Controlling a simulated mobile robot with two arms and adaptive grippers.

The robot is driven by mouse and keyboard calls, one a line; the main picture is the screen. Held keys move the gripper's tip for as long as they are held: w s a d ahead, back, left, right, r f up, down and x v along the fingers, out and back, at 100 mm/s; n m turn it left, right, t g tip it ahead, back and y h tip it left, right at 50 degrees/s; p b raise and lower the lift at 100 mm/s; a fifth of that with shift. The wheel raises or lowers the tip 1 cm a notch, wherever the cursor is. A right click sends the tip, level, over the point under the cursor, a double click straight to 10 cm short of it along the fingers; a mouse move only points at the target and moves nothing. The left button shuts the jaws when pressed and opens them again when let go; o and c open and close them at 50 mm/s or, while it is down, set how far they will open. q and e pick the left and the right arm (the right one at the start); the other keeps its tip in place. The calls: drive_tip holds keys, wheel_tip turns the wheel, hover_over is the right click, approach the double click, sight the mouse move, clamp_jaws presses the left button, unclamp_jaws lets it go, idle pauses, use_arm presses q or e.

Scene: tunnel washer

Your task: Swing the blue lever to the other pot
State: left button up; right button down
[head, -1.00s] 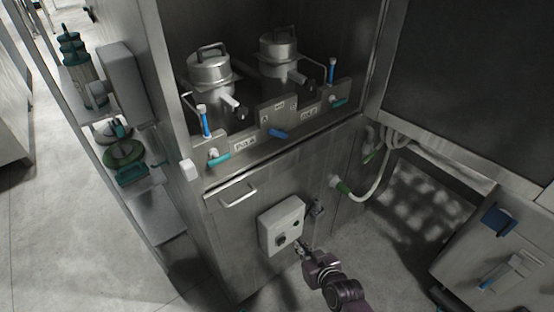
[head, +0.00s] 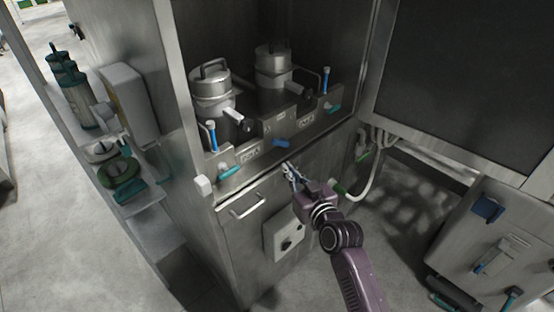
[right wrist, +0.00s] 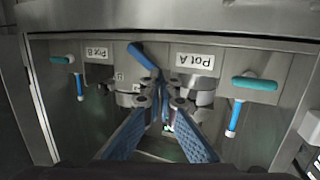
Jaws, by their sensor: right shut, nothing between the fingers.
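The blue lever (head: 281,142) sits at the middle of the panel below the two pots, between the labels Pot A (head: 251,155) and Pot B (head: 306,119). In the right wrist view, which looks upside down, the lever (right wrist: 143,57) slants toward the Pot B label (right wrist: 97,53), away from Pot A (right wrist: 195,61). My right gripper (head: 289,168) is just below and in front of the lever, apart from it in the head view. Its blue fingers (right wrist: 158,101) are shut and empty. My left gripper is out of view.
Two steel pots, one at left (head: 211,88) and one at right (head: 273,65), stand in the cabinet. Upright blue handles (head: 213,136) (head: 326,80) and teal handles (head: 229,172) (head: 333,108) flank the panel. A drawer handle (head: 247,207) and grey box (head: 284,237) are below.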

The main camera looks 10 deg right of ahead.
drive_tip(key=b+x, duration=0.3)
drive_tip(key=x, duration=0.4)
drive_tip(key=shift+w+a+f, duration=0.15)
drive_tip(key=shift+w+a, duration=0.05)
drive_tip(key=shift+w, duration=0.1)
drive_tip(key=shift+b+x, duration=0.5)
drive_tip(key=shift+x, duration=0.4)
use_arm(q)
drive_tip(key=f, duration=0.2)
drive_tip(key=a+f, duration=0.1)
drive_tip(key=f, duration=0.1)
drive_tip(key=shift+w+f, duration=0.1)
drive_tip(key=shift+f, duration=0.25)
